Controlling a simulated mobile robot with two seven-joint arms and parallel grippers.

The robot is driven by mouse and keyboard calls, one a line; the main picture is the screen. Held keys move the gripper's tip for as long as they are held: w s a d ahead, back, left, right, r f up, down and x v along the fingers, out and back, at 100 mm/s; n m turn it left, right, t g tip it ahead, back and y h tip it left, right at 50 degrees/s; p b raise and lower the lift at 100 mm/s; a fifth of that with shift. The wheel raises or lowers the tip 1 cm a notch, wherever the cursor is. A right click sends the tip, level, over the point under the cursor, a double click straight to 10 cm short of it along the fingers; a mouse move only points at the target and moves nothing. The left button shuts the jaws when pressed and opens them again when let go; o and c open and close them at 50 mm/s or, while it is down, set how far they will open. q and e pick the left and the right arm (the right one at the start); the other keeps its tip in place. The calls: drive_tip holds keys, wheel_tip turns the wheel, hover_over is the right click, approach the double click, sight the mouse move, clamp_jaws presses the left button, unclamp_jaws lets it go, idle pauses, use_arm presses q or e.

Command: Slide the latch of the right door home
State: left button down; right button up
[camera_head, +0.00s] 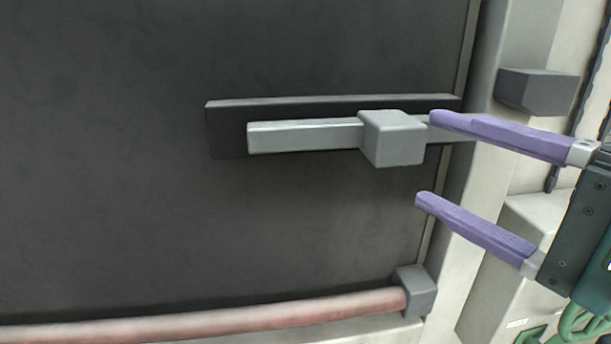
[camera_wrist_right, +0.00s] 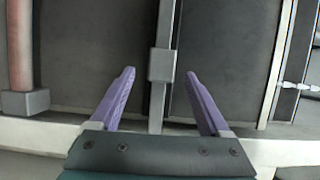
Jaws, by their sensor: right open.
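The latch is a light grey bar (camera_head: 305,136) with a square grey knob (camera_head: 392,139), lying level on a dark backing plate (camera_head: 228,135) on the dark door (camera_head: 150,210). The bar's right part passes behind my upper finger. My right gripper (camera_head: 424,157) is open and empty, its two purple fingers just right of the knob, one near the knob's upper right and one lower. In the right wrist view, the knob (camera_wrist_right: 162,65) shows between the open fingertips, slightly beyond them, and the gripper (camera_wrist_right: 160,75) does not grip it. My left gripper is not in view.
A pinkish handle rail (camera_head: 220,315) runs along the door's lower part, ending in a grey bracket (camera_head: 415,290). A pale frame post (camera_head: 485,190) stands at the door's right edge, with a grey block (camera_head: 537,91) on it. The door face left of the latch is clear.

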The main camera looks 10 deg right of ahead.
sight(373, 133)
drive_tip(key=shift+w+r, duration=0.15)
drive_tip(key=shift+w, duration=0.15)
drive_tip(key=p+x, duration=0.2)
drive_tip(key=x, duration=0.6)
drive_tip(key=shift+w+d+r+p, duration=0.1)
drive_tip(key=shift+d+p, duration=0.05)
drive_tip(key=shift+p, duration=0.15)
drive_tip(key=shift+w+a, duration=0.35)
drive_tip(key=shift+w, duration=0.25)
drive_tip(key=shift+c, duration=0.3)
drive_tip(key=shift+c, duration=0.7)
clamp_jaws()
